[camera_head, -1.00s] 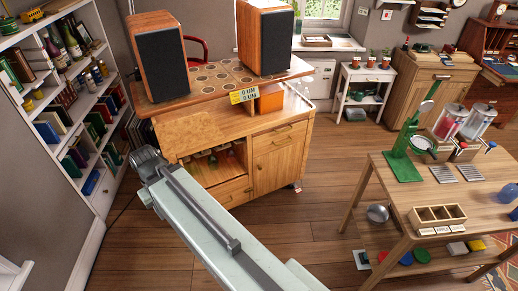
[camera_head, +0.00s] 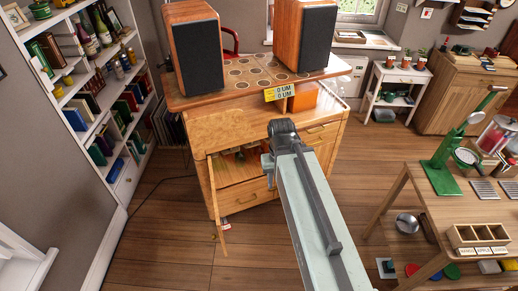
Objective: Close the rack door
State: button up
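The rack is a wooden cabinet (camera_head: 235,132) with an open compartment in its front. Its door (camera_head: 217,205) stands open at the left side of the compartment, swung out toward me and seen almost edge-on. Dark and green things, too small to make out, lie in the compartment (camera_head: 240,158). My arm reaches from the bottom of the picture to the cabinet's front, right of the open door and apart from it in the picture. The arm's far end covers the compartment's right edge. My gripper's fingers are hidden behind it.
Two speakers (camera_head: 194,50) (camera_head: 305,38) stand on the cabinet top. A white bookshelf (camera_head: 135,165) stands at the left. A wooden table (camera_head: 440,215) with a green stand (camera_head: 442,176) is at the right. The floor (camera_head: 165,240) in front of the door is clear.

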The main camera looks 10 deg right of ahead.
aim_at(218, 216)
jog(key=z, duration=2.25)
jog(key=k, duration=1.55)
jog(key=u, duration=1.95)
jog(key=i, duration=0.95)
jog(key=z, duration=0.1)
